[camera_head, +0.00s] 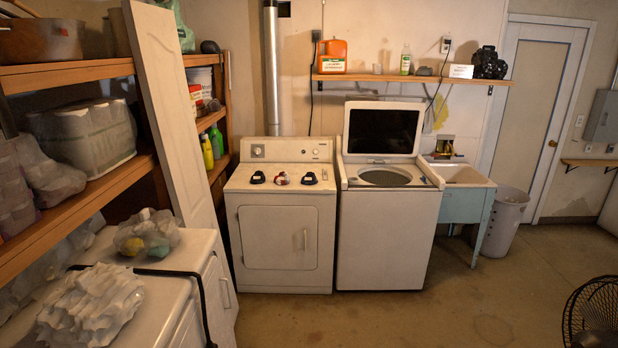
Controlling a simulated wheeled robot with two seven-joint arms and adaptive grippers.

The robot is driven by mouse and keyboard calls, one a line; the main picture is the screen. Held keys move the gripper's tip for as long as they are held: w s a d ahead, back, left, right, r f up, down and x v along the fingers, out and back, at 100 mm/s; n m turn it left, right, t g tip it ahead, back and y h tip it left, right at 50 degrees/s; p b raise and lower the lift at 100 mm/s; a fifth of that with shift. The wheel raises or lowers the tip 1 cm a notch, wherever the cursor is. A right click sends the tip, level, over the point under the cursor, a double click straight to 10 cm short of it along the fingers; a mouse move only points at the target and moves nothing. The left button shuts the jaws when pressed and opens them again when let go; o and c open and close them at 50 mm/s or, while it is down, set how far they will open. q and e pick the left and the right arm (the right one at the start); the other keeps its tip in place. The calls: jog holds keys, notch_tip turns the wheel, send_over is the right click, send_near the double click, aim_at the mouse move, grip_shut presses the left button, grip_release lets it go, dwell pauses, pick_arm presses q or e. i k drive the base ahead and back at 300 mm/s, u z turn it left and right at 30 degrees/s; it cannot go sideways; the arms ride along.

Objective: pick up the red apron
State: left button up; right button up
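A small red, white and dark bundle (281,178) lies on top of the white dryer (284,230), between two small dark items. It is too small to tell whether it is the red apron, and no other apron shows clearly. Neither of my grippers is in view.
The open-lidded washer (388,235) stands right of the dryer, then a utility sink (463,175) and a white bin (503,220). Wooden shelves (88,72) and a leaning white board (165,110) fill the left. A black fan (595,312) is at lower right. The middle floor is clear.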

aim_at(283, 179)
jog(key=z, duration=0.45)
jog(key=i, duration=1.95)
jog(key=u, duration=0.3)
jog(key=i, duration=1.75)
jog(key=u, duration=1)
